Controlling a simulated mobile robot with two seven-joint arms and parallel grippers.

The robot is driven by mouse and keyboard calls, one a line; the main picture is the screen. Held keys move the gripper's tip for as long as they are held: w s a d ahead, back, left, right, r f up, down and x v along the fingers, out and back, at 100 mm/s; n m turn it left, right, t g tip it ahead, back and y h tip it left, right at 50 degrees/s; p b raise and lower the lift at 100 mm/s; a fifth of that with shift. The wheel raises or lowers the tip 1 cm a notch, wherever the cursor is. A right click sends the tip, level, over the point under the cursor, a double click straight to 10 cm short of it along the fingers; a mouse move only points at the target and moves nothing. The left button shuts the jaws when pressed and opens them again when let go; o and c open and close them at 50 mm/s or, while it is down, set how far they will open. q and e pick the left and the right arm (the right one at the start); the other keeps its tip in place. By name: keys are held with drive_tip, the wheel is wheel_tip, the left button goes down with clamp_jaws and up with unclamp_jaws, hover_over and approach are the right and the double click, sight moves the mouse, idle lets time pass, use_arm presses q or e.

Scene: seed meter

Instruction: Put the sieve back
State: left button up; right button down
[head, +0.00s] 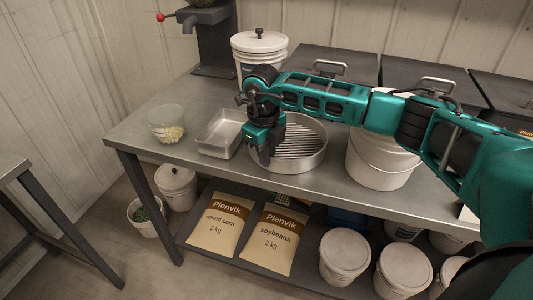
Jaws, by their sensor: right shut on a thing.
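The sieve (303,151) is a round metal pan with a slotted bottom. It is at the middle of the metal workbench (150,135), between a metal tray and a white bucket. My right gripper (264,150) is over the sieve's left side, pointing down, and is shut on its rim. The fingertips are partly hidden by the gripper body. I cannot tell whether the sieve rests on the bench or is just above it. My left gripper is not in view.
A rectangular metal tray (221,133) and a clear tub with grain (167,123) stand left of the sieve. A white bucket (378,163) stands close on its right. A lidded bucket (259,45) and dark bins (340,64) stand behind. Bags and buckets fill the lower shelf.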

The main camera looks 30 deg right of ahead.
drive_tip(key=c, duration=1.3)
unclamp_jaws()
drive_tip(key=shift+o, duration=0.2)
